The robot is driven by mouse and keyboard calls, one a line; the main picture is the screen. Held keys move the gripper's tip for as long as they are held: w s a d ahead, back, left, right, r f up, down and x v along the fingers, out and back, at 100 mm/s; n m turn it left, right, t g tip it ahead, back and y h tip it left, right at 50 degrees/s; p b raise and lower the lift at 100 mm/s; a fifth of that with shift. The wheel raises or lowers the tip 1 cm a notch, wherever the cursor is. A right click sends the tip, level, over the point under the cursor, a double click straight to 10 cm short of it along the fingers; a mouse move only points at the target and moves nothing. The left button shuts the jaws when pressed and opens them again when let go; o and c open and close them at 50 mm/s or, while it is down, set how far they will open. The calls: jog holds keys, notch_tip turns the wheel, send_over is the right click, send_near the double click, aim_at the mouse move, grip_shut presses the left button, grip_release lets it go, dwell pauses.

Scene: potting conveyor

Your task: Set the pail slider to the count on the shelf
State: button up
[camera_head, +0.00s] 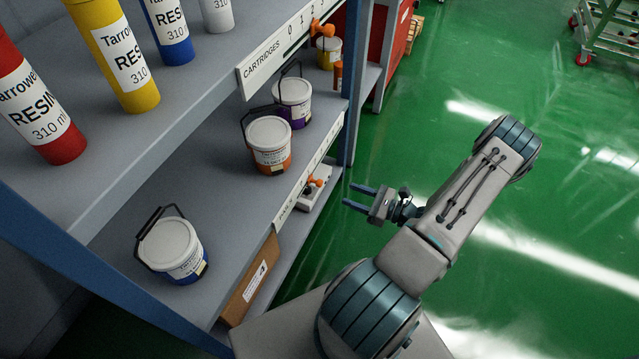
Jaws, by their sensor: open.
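The pail slider is an orange knob (315,182) on the white label strip (287,207) along the front edge of the middle shelf. The strip's lettering is too small and oblique to read fully, so I cannot tell its setting. Several pails stand on that shelf: a white one with a blue base (172,247), a white one with an orange base (269,143), a white one with a purple base (292,102), and a yellowish one (327,52) farther back, partly hidden. My gripper (349,194) is open and empty, right of the orange knob and apart from it.
The upper shelf holds resin cartridges, red (38,110), yellow (118,58) and blue (168,30). Its edge has a CARTRIDGES strip (264,62) with another orange knob (322,29). A cardboard box (250,280) sits below. Green floor lies open at right; a trolley (608,40) stands far off.

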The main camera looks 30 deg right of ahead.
aim_at(320, 181)
jog(key=b+x, duration=0.1)
jog(key=x, duration=1)
jog(key=shift+w+a+b, duration=0.1)
jog(key=shift+a+b, duration=0.1)
jog(key=shift+b, duration=0.2)
